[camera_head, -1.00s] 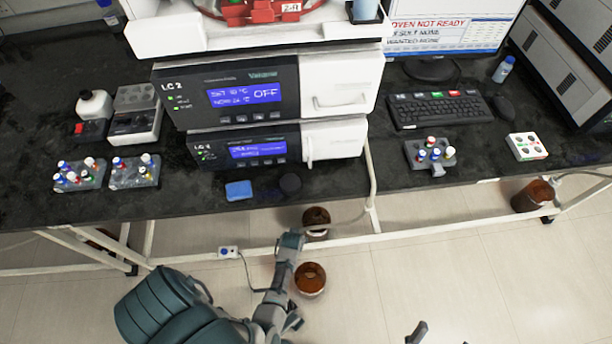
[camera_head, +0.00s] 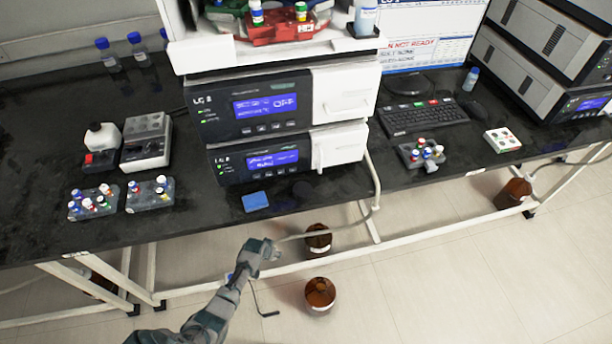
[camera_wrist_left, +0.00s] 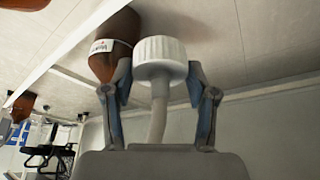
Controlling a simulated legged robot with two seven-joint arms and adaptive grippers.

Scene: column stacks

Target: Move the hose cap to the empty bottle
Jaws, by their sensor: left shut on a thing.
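My left gripper (camera_head: 268,250) is above the floor in front of the bench, left of the upper brown bottle (camera_head: 318,239). In the left wrist view its fingers (camera_wrist_left: 158,72) are shut around the white ribbed hose cap (camera_wrist_left: 160,56). A pale hose (camera_wrist_left: 158,115) leaves the cap between the fingers. In the head view the hose (camera_head: 345,229) runs from the gripper to the right, past the upper bottle. A lower brown bottle (camera_head: 320,294) stands on the floor nearer me. The wrist view shows a brown bottle (camera_wrist_left: 108,45) with a white label behind the cap, apart from it. Which bottle is empty I cannot tell.
The black bench (camera_head: 150,232) carries LC units (camera_head: 266,125), vial racks (camera_head: 93,203) and a keyboard (camera_head: 425,118). Another brown bottle (camera_head: 514,193) stands far right. Floor right of the lower bottle is clear.

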